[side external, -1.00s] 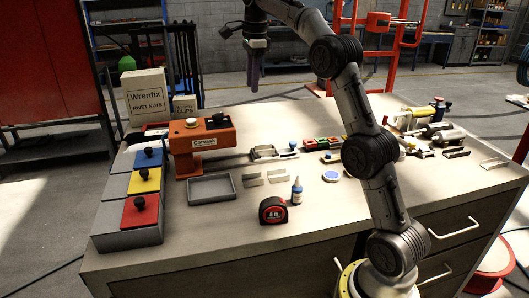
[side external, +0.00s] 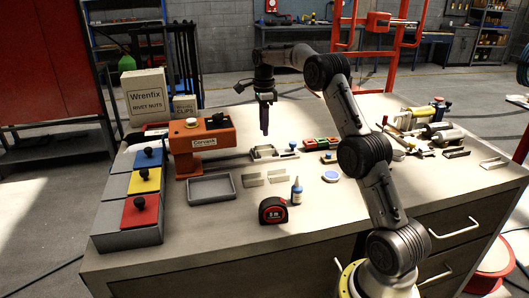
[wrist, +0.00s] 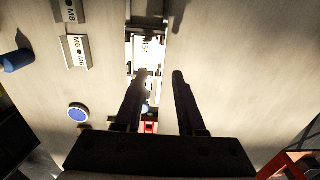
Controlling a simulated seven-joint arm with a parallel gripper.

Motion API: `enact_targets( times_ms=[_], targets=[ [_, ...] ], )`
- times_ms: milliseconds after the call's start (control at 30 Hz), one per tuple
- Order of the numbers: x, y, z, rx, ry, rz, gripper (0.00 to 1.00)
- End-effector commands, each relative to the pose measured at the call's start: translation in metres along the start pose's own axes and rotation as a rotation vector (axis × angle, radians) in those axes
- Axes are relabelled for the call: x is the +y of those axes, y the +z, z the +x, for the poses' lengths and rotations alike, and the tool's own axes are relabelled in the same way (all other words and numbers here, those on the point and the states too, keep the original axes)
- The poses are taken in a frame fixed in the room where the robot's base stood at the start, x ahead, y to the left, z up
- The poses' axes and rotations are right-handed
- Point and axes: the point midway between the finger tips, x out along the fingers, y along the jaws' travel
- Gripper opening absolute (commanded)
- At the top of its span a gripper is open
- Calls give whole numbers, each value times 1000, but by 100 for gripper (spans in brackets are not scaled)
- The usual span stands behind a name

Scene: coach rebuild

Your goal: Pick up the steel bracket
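My gripper (side external: 265,132) points down above the table, over a pale metal fixture (side external: 263,153). In the wrist view, my gripper (wrist: 160,73) is open, with nothing between its fingers. The fixture (wrist: 146,50) lies below the fingertips, slightly left of centre, with a bright metal piece in it. I cannot tell which piece is the steel bracket.
An orange Corvack tool (side external: 203,145) and a grey tray (side external: 211,188) stand left of the fixture.

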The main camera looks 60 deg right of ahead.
Motion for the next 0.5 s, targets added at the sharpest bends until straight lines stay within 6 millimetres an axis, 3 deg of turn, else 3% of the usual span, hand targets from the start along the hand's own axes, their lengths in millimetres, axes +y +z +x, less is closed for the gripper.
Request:
enact_targets(
  times_ms=[167, 500],
  targets=[
    [3, -1, 11, 0, 2, 0, 39],
    [8, -3, 51, 0, -1, 0, 39]
  ],
)
